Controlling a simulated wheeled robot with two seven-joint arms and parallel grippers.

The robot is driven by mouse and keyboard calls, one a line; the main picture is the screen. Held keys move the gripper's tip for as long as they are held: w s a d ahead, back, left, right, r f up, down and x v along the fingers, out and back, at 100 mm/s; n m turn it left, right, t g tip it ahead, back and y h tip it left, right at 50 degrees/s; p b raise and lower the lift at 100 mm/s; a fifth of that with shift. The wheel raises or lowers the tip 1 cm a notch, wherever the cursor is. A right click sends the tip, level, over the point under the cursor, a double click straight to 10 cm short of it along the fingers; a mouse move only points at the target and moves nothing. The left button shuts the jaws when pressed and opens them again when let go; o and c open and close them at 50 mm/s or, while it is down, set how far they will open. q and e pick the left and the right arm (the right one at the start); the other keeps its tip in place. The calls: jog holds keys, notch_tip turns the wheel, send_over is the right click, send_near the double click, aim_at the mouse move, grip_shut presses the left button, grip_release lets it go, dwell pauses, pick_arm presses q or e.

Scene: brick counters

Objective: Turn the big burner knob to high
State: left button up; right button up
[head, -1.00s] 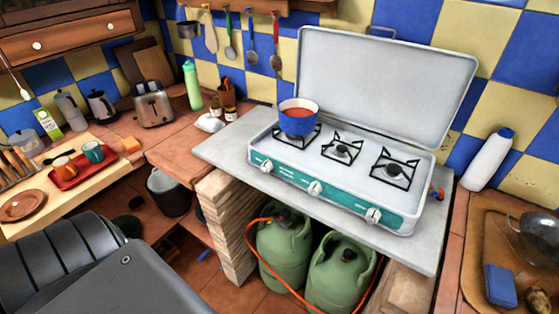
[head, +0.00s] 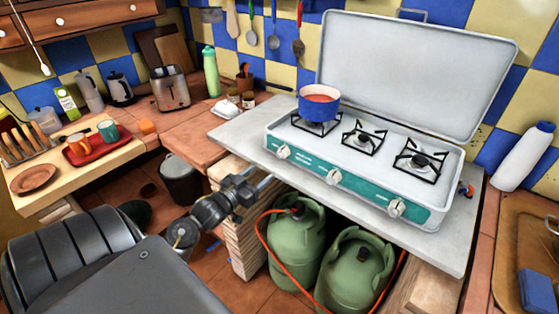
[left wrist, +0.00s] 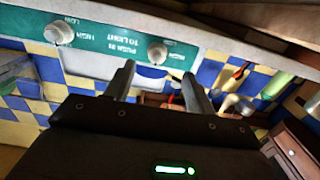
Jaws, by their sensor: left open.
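A grey camping stove (head: 440,205) with a teal front panel stands on a light slab. Its panel has three pale knobs: left (head: 283,152), middle (head: 333,177) and right (head: 397,208). I cannot tell from the markings which is for the big burner. My left gripper (head: 266,182) is open and empty, in front of and below the left knob, apart from the panel. In the left wrist view, its two fingers (left wrist: 157,86) point toward the panel; one knob (left wrist: 157,52) appears beyond the gap, another (left wrist: 58,33) to the left. My right gripper is not in view.
A blue pot (head: 319,103) with red contents sits on the left burner. The raised lid (head: 410,70) stands behind. The slab (head: 240,130) edge juts out above two green gas bottles (head: 295,245) with an orange hose. A brick pillar (head: 245,250) is under the slab.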

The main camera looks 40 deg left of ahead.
aim_at(278, 156)
pick_arm(q)
jog(key=w, duration=0.3)
jog(key=w+r+p, duration=0.1)
jog(key=w, duration=0.6)
jog(key=shift+w+r+p, duration=0.25)
jog(key=shift+w+p, duration=0.05)
jog(key=shift+p, duration=0.05)
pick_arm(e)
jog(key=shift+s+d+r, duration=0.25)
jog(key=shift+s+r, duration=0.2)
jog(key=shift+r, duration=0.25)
pick_arm(q)
jog(key=shift+c, duration=0.3)
jog(key=c, duration=0.9)
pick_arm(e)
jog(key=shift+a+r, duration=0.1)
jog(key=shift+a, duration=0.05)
